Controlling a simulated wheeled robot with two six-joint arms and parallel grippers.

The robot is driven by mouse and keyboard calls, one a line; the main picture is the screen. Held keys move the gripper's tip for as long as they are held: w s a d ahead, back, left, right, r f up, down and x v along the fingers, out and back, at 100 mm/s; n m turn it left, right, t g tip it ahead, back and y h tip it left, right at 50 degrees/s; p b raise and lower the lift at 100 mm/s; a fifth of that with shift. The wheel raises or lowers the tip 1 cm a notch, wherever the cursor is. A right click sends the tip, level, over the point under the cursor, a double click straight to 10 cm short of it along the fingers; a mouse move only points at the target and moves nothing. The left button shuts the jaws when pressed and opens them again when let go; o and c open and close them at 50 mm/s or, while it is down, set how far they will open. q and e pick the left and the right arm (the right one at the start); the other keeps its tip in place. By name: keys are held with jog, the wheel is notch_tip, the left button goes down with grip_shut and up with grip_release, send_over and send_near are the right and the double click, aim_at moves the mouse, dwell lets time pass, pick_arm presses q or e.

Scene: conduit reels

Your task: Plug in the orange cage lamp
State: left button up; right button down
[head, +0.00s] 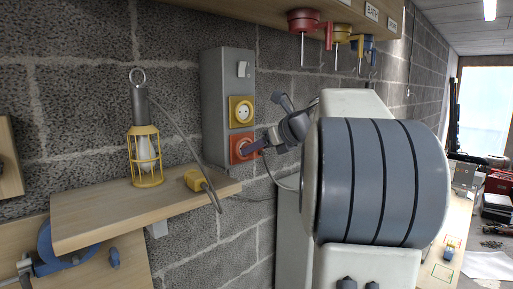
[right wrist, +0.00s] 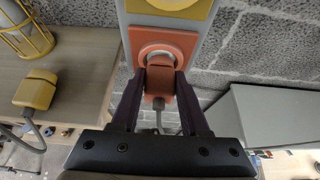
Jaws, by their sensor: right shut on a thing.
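My right gripper (head: 262,145) is at the orange socket (head: 236,150), the lower one on a grey wall box. In the right wrist view its two fingers (right wrist: 159,88) are closed on an orange plug (right wrist: 159,76). The plug sits against the round opening of the orange socket plate (right wrist: 184,42); how deep it is in cannot be told. Its grey cord hangs below. A cage lamp (head: 146,160) with a yellow-orange cage stands upright on the wooden shelf. A yellow plug (head: 196,180) lies near the shelf's edge; it also shows in the right wrist view (right wrist: 36,90). My left gripper is not in view.
A yellow socket (head: 241,110) is above the orange one and looks empty. Red, yellow and blue items (head: 303,20) hang from the upper shelf. The wooden shelf (head: 90,215) juts out at left.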

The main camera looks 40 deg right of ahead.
jog(key=shift+w, duration=0.55)
dwell(0.4)
jog(key=shift+c, duration=1.6)
grip_release()
jog(key=b+v, duration=0.2)
jog(key=v, duration=0.8)
jog(key=shift+s+b, duration=0.25)
jog(key=shift+b, duration=0.1)
